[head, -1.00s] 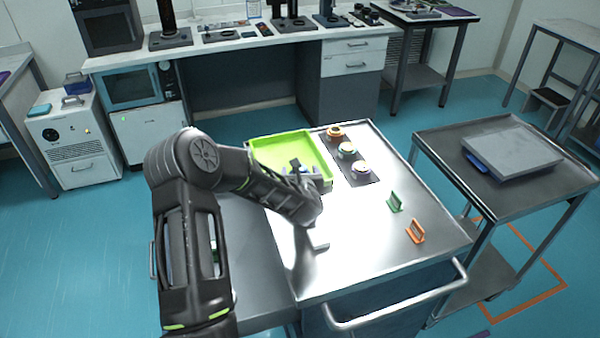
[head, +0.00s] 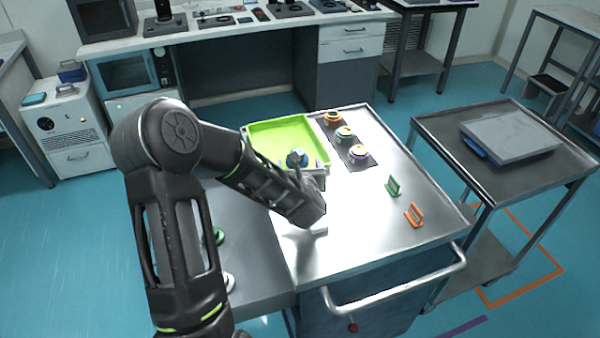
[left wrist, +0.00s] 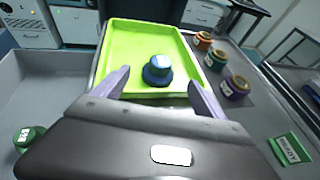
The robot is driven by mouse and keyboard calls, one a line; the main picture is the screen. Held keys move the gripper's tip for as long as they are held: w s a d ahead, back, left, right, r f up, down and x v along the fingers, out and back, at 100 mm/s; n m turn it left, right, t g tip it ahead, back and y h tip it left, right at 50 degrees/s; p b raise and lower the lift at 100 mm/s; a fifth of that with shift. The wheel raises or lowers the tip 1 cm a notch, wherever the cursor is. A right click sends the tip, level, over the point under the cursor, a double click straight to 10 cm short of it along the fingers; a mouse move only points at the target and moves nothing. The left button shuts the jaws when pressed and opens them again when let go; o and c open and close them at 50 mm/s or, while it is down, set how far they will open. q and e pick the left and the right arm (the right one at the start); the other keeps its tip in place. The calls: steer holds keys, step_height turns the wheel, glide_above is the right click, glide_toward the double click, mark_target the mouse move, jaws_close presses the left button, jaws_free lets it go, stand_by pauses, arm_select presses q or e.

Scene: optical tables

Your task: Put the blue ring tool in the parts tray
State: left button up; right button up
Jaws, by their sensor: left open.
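The blue ring tool (left wrist: 158,70) has a round body and a wider dark blue base. It sits upright in the bright green parts tray (left wrist: 119,42), near the tray's near side. In the head view the blue ring tool (head: 297,157) shows just beyond my left gripper, inside the green tray (head: 258,128). My left gripper (left wrist: 162,88) is open, its two fingers apart on either side of the tool with visible gaps. In the head view my left gripper (head: 308,172) is at the tray's near edge, partly hidden by its own wrist. My right gripper is not in view.
Orange (head: 332,117), green (head: 344,134) and purple (head: 358,154) ring tools stand on a dark strip right of the tray. A green holder (head: 393,186) and an orange holder (head: 414,214) stand nearer the right edge. The steel tabletop (head: 350,235) in front is clear.

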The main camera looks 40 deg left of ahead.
arm_select(q)
steer(key=shift+v, duration=1.7)
